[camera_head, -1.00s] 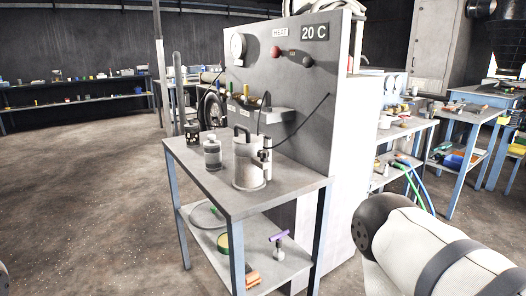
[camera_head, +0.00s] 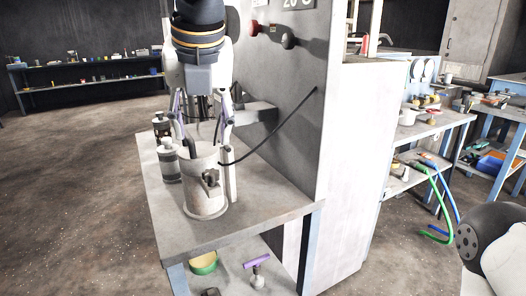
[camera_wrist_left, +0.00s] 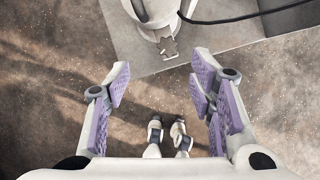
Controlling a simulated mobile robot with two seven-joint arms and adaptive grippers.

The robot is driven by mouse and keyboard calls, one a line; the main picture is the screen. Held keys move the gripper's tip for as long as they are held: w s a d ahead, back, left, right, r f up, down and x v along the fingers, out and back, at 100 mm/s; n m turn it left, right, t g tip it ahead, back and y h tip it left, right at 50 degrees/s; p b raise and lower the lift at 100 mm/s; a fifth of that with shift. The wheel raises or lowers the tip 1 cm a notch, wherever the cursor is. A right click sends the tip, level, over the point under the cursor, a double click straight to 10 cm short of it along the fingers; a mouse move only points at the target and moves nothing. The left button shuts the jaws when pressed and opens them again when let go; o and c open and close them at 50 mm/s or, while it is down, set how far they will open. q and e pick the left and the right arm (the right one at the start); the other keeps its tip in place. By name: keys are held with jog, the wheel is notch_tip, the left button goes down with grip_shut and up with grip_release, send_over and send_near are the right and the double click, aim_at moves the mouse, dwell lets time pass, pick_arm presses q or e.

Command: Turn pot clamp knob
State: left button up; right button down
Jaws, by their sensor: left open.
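The pot (camera_head: 205,193) is a pale metal cylinder standing upright on the grey side table. Its clamp knob (camera_head: 211,179) is a small dark grey fitting on the side facing me. In the left wrist view the pot (camera_wrist_left: 158,12) is cut off at the top edge, with the clamp (camera_wrist_left: 168,48) just beyond my fingertips. My left gripper (camera_head: 203,145) hangs down over the pot's rim in the head view. Its purple-padded fingers are spread, with nothing between them, in the left wrist view (camera_wrist_left: 163,75). My right gripper is out of view.
Two small bottles (camera_head: 169,162) stand left of the pot. The grey panel (camera_head: 290,115) rises right behind the table (camera_head: 262,212), and a black cable runs from it towards the pot. A purple-handled tool (camera_head: 257,270) lies on the lower shelf. Floor at left is clear.

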aim_at(210, 172)
pick_arm(q)
jog(key=shift+h, duration=0.3)
jog(key=x, duration=0.7)
jog(key=b+x, duration=0.1)
jog(key=x, duration=0.2)
jog(key=shift+s+d+f, duration=0.15)
jog(key=shift+d+f, duration=0.1)
jog(key=shift+f, duration=0.05)
jog(key=c, duration=1.1)
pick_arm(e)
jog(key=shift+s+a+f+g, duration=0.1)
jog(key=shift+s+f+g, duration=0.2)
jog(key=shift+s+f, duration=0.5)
